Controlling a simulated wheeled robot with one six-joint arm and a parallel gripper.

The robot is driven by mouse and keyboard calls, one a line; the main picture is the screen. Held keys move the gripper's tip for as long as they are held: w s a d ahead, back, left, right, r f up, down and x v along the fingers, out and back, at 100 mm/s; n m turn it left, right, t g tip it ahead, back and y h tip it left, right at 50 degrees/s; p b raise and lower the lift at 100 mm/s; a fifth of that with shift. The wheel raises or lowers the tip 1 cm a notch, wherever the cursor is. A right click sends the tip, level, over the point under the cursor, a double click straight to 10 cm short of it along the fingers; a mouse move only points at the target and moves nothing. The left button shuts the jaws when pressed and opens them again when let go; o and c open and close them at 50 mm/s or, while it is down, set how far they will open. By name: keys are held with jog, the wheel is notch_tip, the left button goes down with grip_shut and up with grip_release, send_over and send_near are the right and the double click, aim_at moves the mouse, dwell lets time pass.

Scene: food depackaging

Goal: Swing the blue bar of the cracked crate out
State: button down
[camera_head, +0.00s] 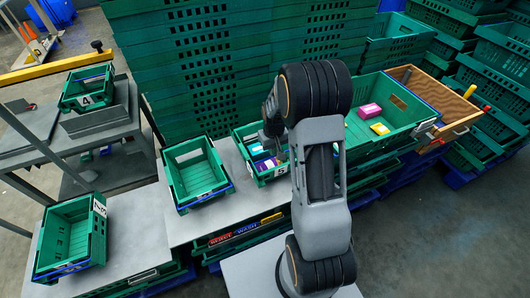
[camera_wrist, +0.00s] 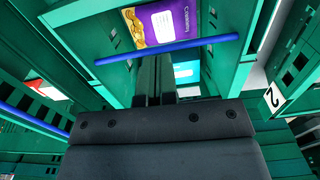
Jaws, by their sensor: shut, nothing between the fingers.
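A small green crate (camera_head: 251,131), with a 5 on its front, stands at the middle of the grey bench and holds purple and light blue packs. In the wrist view a blue bar (camera_wrist: 165,51) runs across a green crate, in front of a purple and gold pack (camera_wrist: 168,24). My gripper (camera_wrist: 153,66) is shut, with its tips close to the bar's middle; I cannot tell whether they touch it. In the head view my arm hides part of the small crate and its gripper. I cannot make out a crack.
An empty green crate (camera_head: 194,167) stands left of it, and another (camera_head: 68,236) at the lower left. A crate marked 4 (camera_head: 87,87) is on a cart. A larger crate (camera_head: 372,90) at right holds pink and yellow packs, beside a wooden box (camera_head: 440,96). Tall crate stacks stand behind.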

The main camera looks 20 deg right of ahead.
jog(key=shift+f+b, duration=0.8)
jog(key=shift+f, duration=0.2)
dwell(0.6)
jog(key=shift+r, duration=0.25)
jog(key=shift+w, duration=0.15)
jog(key=shift+w, duration=1.15)
jog(key=shift+f, duration=0.2)
jog(key=shift+f+b, duration=0.9)
jog(key=shift+f, duration=0.2)
